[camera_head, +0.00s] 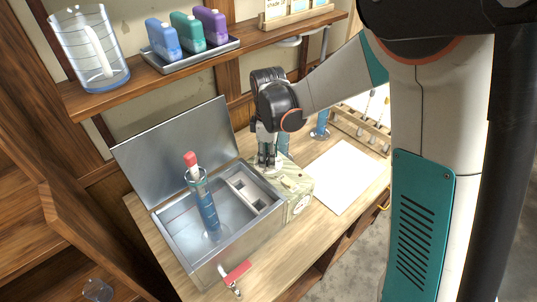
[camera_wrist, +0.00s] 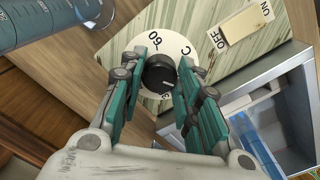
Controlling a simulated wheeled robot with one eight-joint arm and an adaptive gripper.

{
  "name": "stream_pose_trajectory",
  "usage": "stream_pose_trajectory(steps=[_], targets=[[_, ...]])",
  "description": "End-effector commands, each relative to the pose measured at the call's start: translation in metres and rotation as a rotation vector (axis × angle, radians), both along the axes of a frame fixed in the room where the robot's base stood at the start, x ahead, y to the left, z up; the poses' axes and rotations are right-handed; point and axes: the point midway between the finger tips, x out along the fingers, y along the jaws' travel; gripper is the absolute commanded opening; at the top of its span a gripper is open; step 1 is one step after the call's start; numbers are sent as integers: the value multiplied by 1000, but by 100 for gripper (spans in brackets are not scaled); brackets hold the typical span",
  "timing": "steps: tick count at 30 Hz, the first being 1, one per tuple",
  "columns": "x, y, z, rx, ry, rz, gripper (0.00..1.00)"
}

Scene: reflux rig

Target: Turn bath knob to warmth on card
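The black bath knob (camera_wrist: 160,73) sits on a round white dial plate (camera_wrist: 174,46) in the wrist view. The plate shows "60", a "C" and another mark partly covered by my fingers. My gripper (camera_wrist: 162,62) has its two teal-padded fingers spread, one on each side of the knob. I cannot tell whether the pads touch it. In the head view my gripper (camera_head: 266,160) points down at the marbled control box (camera_head: 294,181) beside the metal bath (camera_head: 240,246), and hides the knob. Small cards (camera_head: 275,8) stand on the shelf; their writing is unreadable.
An ON/OFF switch (camera_wrist: 246,22) is close to the dial. A blue-filled tube with a red cap (camera_head: 207,208) stands in the open bath. A white sheet (camera_head: 342,175) lies right of the box. Bottles on a tray (camera_head: 193,57) and a jug (camera_head: 88,48) are on the shelf.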

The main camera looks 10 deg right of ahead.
Motion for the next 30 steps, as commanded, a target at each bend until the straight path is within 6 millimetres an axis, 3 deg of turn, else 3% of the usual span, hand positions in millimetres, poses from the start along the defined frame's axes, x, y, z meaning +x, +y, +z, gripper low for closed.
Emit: stream_pose_trajectory(steps=[14, 30], targets=[[0, 0, 0, 0, 1, -118, 6], [0, 1, 0, 0, 0, -603, 6]])
